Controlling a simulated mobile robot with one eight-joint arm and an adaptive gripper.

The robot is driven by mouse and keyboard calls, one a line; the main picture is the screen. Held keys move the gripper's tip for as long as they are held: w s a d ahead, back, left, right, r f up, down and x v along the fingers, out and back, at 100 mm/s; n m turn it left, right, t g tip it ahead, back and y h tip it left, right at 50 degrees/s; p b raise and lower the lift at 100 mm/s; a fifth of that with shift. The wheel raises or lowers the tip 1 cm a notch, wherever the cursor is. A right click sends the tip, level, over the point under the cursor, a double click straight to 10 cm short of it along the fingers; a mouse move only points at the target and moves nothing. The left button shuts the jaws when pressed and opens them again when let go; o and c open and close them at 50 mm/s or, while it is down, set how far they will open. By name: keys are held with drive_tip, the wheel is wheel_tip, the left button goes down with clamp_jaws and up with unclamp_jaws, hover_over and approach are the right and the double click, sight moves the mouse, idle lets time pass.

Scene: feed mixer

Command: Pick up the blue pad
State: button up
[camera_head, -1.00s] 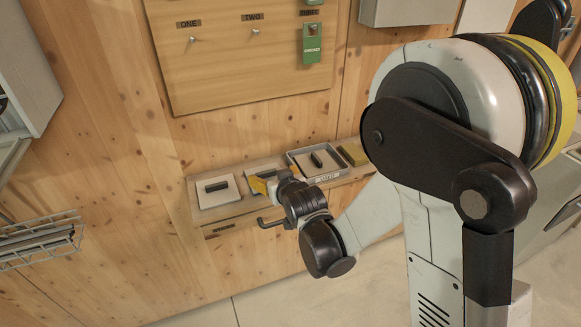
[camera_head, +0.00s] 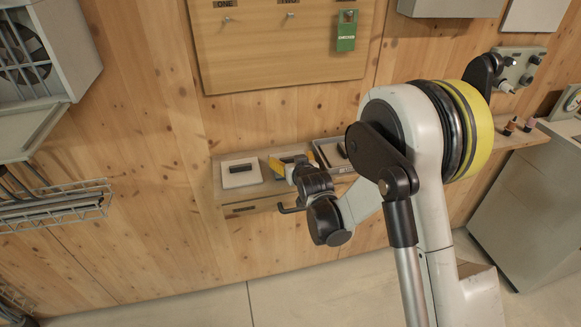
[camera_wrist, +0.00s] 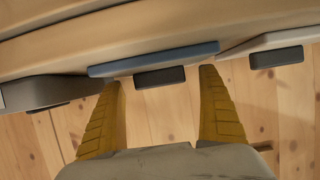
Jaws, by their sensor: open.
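The blue pad (camera_wrist: 155,58) shows edge-on in the wrist view, lying flat on the shelf. Its black handle (camera_wrist: 160,77) is between the tips of my gripper (camera_wrist: 160,80), whose two yellow fingers are spread to either side. The fingers do not visibly grip the handle, and I cannot tell the exact depth between them. In the head view the blue pad (camera_head: 290,159) is mostly hidden behind my gripper (camera_head: 294,164).
A white pad (camera_head: 240,172) with a black handle lies left of the blue pad on the wooden shelf (camera_head: 250,204). A grey tray (camera_head: 331,153) is to the right. A panel (camera_head: 280,50) with a green tag (camera_head: 346,32) hangs above. A wire basket (camera_head: 55,208) is at left.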

drive_tip(key=shift+w+a+f, duration=0.15)
drive_tip(key=shift+w+f, duration=0.05)
drive_tip(key=shift+w, duration=0.25)
drive_tip(key=c, duration=1.2)
drive_tip(key=shift+r, duration=0.1)
